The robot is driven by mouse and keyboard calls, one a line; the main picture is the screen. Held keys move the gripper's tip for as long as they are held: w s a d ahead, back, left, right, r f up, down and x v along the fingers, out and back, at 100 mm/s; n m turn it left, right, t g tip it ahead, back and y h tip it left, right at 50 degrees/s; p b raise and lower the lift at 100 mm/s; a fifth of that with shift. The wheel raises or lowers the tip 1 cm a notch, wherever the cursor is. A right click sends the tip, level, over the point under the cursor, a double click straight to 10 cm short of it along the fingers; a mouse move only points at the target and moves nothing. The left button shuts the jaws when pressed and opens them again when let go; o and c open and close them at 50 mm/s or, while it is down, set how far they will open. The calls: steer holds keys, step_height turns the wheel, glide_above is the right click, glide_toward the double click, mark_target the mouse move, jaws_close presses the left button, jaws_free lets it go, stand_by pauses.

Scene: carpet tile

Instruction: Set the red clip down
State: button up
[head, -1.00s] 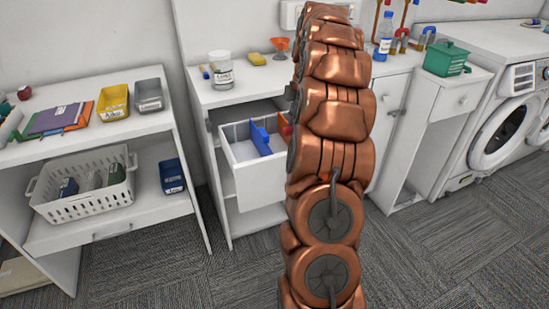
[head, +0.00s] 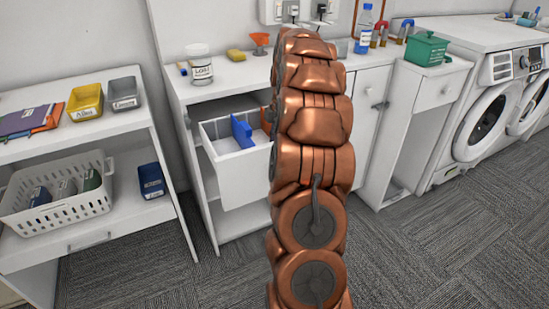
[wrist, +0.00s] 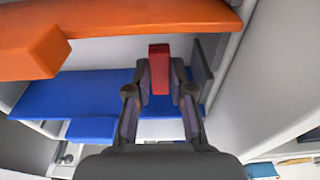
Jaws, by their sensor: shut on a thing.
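The red clip (wrist: 159,70) is between the two fingers of my gripper (wrist: 160,92) in the wrist view, and the fingers are shut on it. The clip is over the open white drawer (head: 228,179), close to the blue divider (wrist: 75,92) and the orange divider (wrist: 130,27). I cannot tell whether the clip touches the drawer floor. In the head view my copper arm hides the gripper and the clip. The blue divider also shows there (head: 241,132).
A shelf with a white basket (head: 60,202) is at the left. Washing machines (head: 485,115) stand at the right.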

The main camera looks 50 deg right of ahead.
steer(key=shift+f, duration=2.9)
steer(key=shift+f, duration=0.2)
steer(key=o, duration=0.8)
steer(key=shift+o, duration=0.2)
steer(key=shift+r, duration=0.15)
steer(key=r, duration=0.4)
steer(key=d+r, duration=0.1)
steer(key=r, duration=0.7)
steer(key=shift+s+d, duration=0.3)
